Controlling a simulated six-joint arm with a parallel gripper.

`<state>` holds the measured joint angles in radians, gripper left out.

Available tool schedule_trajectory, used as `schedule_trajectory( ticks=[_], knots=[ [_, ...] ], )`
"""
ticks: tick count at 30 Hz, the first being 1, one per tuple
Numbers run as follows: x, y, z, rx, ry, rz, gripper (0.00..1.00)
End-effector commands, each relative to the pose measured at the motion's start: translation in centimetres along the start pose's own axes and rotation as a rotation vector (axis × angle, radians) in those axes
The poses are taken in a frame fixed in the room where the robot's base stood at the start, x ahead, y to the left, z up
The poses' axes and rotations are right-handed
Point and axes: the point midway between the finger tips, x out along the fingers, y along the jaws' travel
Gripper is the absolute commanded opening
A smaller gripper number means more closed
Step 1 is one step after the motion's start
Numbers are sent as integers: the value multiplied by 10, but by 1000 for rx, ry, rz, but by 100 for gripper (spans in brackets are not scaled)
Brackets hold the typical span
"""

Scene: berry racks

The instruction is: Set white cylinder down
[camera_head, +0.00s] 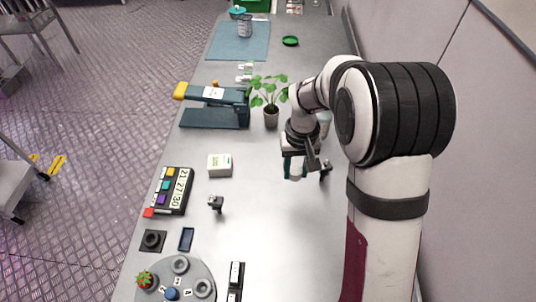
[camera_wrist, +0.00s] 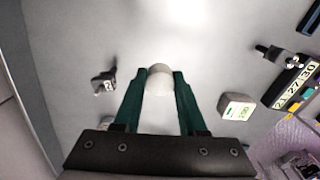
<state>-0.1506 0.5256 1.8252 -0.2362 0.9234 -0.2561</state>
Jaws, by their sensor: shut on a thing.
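The white cylinder (camera_wrist: 159,84) is between the two green fingers of my gripper (camera_wrist: 162,74) in the wrist view, seen nearly end-on. The fingers are shut on its sides. In the head view my gripper (camera_head: 297,168) points down over the right part of the grey table (camera_head: 275,230), close to the foot of my arm. The cylinder is mostly hidden there by the fingers. I cannot tell whether its lower end touches the table.
A small dark device (camera_head: 216,203) and a white-green box (camera_head: 221,165) stand left of my gripper. A potted plant (camera_head: 271,116) stands behind it, with a dark blue press-like device (camera_head: 215,105) further left. A timer panel (camera_head: 175,191) lies at the left edge.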

Motion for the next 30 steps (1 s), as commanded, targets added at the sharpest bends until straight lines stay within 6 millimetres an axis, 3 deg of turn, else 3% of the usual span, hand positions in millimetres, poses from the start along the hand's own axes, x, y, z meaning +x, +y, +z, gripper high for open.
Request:
schedule_trajectory(
  ticks=[3, 9, 16, 27, 28, 30],
  knots=[
    [23, -35, -13, -6, -4, 1, 0],
    [44, -68, -27, -1, 0, 1, 0],
    [83, -70, -28, 1, -2, 1, 0],
    [89, -70, -28, 1, 0, 1, 0],
    [88, -70, -28, 1, 1, 1, 46],
    [88, -70, -28, 1, 0, 1, 59]
  ],
)
